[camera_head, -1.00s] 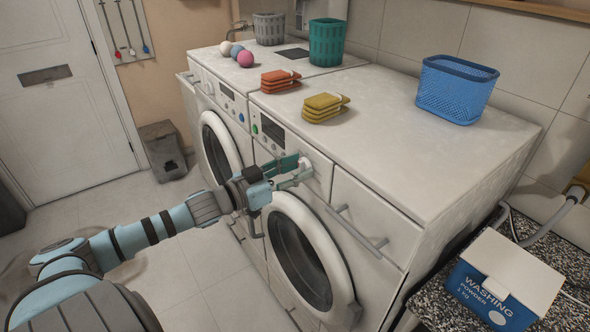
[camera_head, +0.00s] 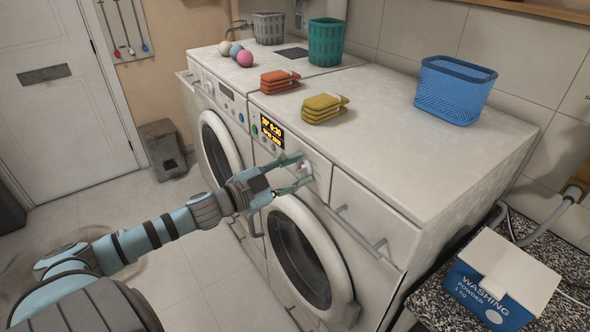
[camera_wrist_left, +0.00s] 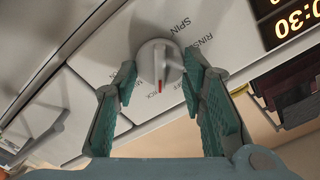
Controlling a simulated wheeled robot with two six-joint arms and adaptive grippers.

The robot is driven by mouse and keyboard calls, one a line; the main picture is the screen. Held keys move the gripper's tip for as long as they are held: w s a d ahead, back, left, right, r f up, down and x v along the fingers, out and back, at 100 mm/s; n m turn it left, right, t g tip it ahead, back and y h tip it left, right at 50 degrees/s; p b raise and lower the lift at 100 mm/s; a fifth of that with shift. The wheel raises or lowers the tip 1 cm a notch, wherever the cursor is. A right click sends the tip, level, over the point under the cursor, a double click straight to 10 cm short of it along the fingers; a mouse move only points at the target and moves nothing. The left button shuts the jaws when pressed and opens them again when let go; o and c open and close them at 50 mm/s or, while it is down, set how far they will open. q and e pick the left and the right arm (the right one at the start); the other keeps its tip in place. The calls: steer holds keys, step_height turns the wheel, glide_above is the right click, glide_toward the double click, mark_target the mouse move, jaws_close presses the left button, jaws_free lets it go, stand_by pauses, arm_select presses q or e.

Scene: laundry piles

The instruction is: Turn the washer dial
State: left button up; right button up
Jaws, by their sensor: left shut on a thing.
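The washer (camera_head: 385,227) is the nearer of two white front-loading machines, with its round door below the control panel. Its dial (camera_wrist_left: 156,58) is a grey-white knob with a red mark, ringed by printed words such as SPIN and RINSE. The red mark points down in the wrist view. My left gripper (camera_head: 302,171) is at the panel with its teal fingers on either side of the dial, shut on it; the fingers also show in the wrist view (camera_wrist_left: 160,76). In the head view the fingers partly hide the dial. The washer's display (camera_head: 272,132) is lit in yellow.
Yellow cloths (camera_head: 324,108), orange cloths (camera_head: 279,81) and a blue basket (camera_head: 455,90) stand on the machine tops. A washing powder box (camera_head: 503,283) is at the lower right. A drawer handle (camera_head: 357,230) sticks out right of the dial.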

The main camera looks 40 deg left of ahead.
arm_select(q)
steer(key=shift+m, duration=0.4)
steer(key=shift+f, duration=0.1)
steer(key=o, duration=1.1)
